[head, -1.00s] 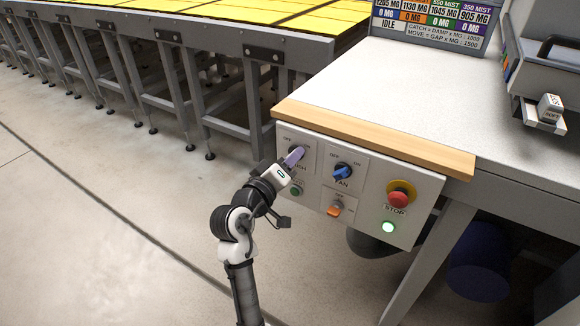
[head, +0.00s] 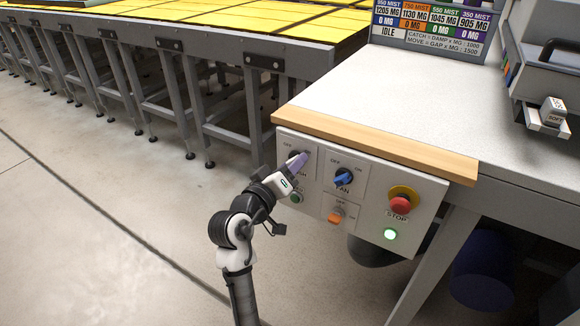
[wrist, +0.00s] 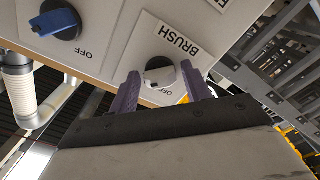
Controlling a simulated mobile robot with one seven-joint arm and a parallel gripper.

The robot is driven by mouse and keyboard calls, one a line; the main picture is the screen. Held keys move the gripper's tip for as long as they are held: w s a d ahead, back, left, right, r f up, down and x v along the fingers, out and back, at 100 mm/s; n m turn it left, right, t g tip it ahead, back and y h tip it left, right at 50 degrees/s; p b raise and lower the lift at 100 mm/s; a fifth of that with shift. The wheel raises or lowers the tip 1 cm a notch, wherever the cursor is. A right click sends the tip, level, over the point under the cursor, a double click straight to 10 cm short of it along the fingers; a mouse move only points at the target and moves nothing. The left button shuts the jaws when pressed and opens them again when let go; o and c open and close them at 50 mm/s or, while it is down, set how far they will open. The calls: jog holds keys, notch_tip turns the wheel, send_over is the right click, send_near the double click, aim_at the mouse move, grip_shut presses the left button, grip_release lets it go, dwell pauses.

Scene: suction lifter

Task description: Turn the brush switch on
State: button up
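The brush switch is a round dark knob with a pale grip bar (wrist: 160,75), on the control panel beside the BRUSH label in the wrist view. An OFF mark shows beside it. My gripper (wrist: 161,90) is open, with one purple finger on each side of the knob. Gaps show between the fingers and the grip bar. In the head view, my gripper (head: 299,161) is at the panel's upper left and covers most of the brush switch. Which mark the knob points at is unclear.
The blue fan switch (head: 343,177) is right of the brush switch. An orange switch (head: 336,215), a red stop button (head: 400,204) and a lit green lamp (head: 390,234) share the panel (head: 365,215). A wooden edge (head: 375,139) runs above it. Open floor lies left.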

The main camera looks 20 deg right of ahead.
jog(key=shift+o, duration=0.6)
jog(key=b+v, duration=0.1)
jog(key=v, duration=1.2)
jog(key=shift+s+a+b, duration=0.25)
jog(key=shift+a+b, duration=0.05)
jog(key=shift+b, duration=0.1)
